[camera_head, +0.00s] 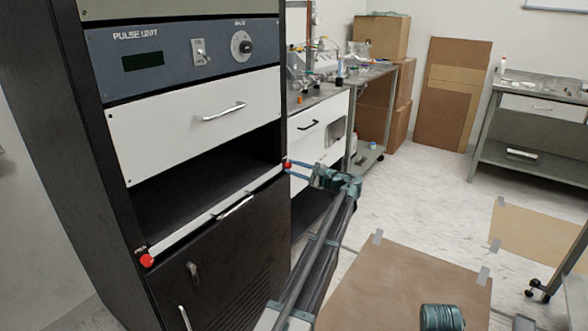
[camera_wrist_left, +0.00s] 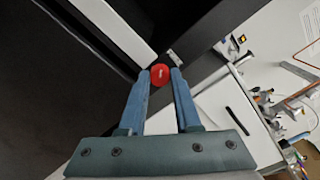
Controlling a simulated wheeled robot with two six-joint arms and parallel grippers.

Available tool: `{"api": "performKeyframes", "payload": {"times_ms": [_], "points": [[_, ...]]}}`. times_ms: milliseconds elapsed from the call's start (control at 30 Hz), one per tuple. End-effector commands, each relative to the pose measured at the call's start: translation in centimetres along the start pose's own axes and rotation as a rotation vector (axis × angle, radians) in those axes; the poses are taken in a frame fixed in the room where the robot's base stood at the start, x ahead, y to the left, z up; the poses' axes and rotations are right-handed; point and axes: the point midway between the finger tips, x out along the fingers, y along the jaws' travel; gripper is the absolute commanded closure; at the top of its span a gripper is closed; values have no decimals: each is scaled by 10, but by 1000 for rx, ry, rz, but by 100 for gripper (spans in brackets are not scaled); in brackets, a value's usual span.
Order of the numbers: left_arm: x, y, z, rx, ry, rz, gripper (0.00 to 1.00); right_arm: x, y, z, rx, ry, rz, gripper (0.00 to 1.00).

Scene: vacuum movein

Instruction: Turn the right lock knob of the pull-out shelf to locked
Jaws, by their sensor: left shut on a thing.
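The pull-out shelf (camera_head: 215,212) is a white strip with a metal handle under a dark opening in the black rack. It appears flush with the rack front. Its right lock knob (camera_head: 288,164) is red and sits at the strip's right end. My left gripper (camera_head: 291,168) reaches it from the right. In the left wrist view, its blue fingertips (camera_wrist_left: 162,78) are shut on the right lock knob (camera_wrist_left: 160,73), one on each side. A short pale mark shows on the knob's face. The left lock knob (camera_head: 147,260), also red, sits untouched at the strip's left end. My right gripper is not visible.
Above the opening are a white drawer (camera_head: 195,122) and the blue PULSE UNIT panel (camera_head: 175,58). A black cabinet door (camera_head: 220,270) is below. A bench with white drawers (camera_head: 318,122) stands just right of the rack. Cardboard (camera_head: 400,290) lies at the lower right; open floor lies beyond.

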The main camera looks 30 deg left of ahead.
Motion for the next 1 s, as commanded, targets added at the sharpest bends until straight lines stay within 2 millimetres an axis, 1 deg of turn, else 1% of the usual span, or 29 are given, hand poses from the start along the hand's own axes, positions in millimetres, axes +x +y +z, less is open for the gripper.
{"api": "performKeyframes", "payload": {"times_ms": [300, 600, 800, 1000], "points": [[0, 1, 0, -300, 1, 2, 100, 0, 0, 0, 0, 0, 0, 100], [0, 1, 0, -565, 0, 2, 100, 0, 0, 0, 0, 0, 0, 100], [-1, 2, 0, -705, 0, 3, 100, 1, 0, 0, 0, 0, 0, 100], [-1, 2, 0, -800, 0, 3, 100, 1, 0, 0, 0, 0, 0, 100]]}}
